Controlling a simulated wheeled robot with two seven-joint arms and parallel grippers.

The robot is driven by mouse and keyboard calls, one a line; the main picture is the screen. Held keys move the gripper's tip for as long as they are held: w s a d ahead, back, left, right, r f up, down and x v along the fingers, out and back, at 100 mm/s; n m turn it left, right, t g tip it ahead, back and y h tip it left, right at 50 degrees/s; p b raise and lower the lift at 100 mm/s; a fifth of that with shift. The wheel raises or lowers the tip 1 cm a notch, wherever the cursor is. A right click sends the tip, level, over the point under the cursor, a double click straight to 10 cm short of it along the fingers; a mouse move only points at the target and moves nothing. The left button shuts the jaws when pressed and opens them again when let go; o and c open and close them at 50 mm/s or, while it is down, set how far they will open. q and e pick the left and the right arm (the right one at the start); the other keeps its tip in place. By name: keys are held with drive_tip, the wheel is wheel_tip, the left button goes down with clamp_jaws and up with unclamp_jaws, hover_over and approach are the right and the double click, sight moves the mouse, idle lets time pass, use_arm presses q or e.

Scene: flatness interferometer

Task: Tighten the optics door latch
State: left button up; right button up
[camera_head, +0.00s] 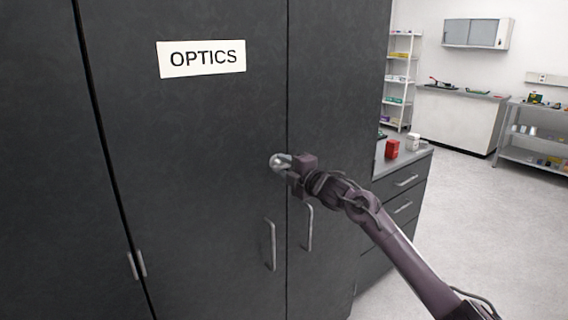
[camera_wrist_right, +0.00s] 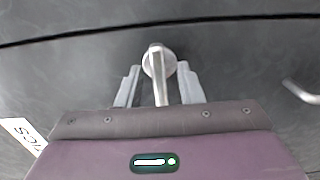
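The optics door (camera_head: 190,150) is a dark grey cabinet door with a white "OPTICS" label (camera_head: 201,58). It appears shut. The latch (camera_head: 276,161) is a round silver knob with a bar, near the door's right edge; it also shows in the right wrist view (camera_wrist_right: 157,62). My right gripper (camera_head: 287,162) is at the latch. In the right wrist view its two fingers (camera_wrist_right: 158,88) are apart, one on each side of the latch bar, with visible gaps. The gripper hides part of the latch in the head view. My left gripper is not in view.
Two vertical bar handles, one on the optics door (camera_head: 270,245) and one on the neighbouring door (camera_head: 308,228), are below my right gripper. A counter with drawers (camera_head: 405,182) stands at the right, with a red box (camera_head: 392,149) on it. Open floor lies further right.

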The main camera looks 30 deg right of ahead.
drive_tip(key=shift+w, duration=0.25)
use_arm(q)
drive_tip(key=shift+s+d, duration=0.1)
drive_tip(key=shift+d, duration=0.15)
use_arm(e)
clamp_jaws()
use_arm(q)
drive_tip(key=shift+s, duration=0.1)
